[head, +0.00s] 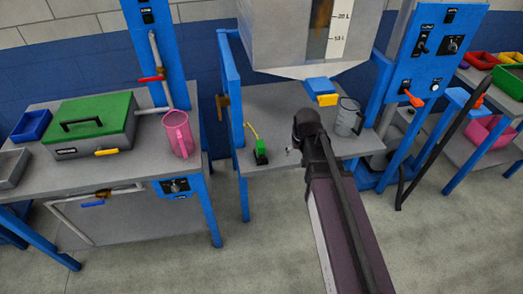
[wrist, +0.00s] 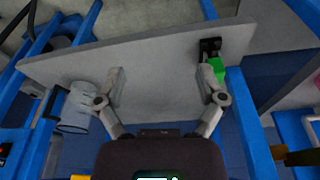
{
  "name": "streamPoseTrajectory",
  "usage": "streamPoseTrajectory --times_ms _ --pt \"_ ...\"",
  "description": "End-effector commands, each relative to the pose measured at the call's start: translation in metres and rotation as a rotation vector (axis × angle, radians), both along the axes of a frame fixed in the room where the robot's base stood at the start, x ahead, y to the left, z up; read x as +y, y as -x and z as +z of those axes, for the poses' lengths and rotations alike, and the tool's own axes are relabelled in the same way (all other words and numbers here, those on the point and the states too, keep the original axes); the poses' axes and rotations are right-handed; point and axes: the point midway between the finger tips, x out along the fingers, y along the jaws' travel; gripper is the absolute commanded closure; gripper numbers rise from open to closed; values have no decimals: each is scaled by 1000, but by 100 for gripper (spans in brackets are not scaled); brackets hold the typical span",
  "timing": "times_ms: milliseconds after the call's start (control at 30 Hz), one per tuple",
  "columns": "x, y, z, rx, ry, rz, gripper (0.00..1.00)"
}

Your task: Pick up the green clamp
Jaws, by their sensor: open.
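The green clamp (head: 261,154) stands near the front edge of the grey middle table, with a black foot and a thin yellow part rising to the upper left. In the wrist view the clamp (wrist: 217,66) shows as green and black at the upper right, partly covered by the right fingertip. I cannot tell whether the finger touches it. My gripper (wrist: 163,82) is open, and only bare tabletop shows between its fingers. In the head view my dark arm reaches over the table to the right of the clamp and hides most of the gripper.
A blue post (head: 233,95) rises left of the clamp. A pink jug (head: 178,134) and green-lidded toolbox (head: 92,125) stand on the left table.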

Motion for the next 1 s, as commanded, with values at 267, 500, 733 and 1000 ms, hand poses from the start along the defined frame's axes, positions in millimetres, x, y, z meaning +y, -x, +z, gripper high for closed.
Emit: streamPoseTrajectory --times_ms 267,500,733,1000 --pt "96 -81 -6 -161 -33 111 11" --pt "129 -100 -4 -216 -49 145 11" --pt "129 -100 -3 -218 -49 145 11" --pt "129 -101 -8 -217 -49 144 11"
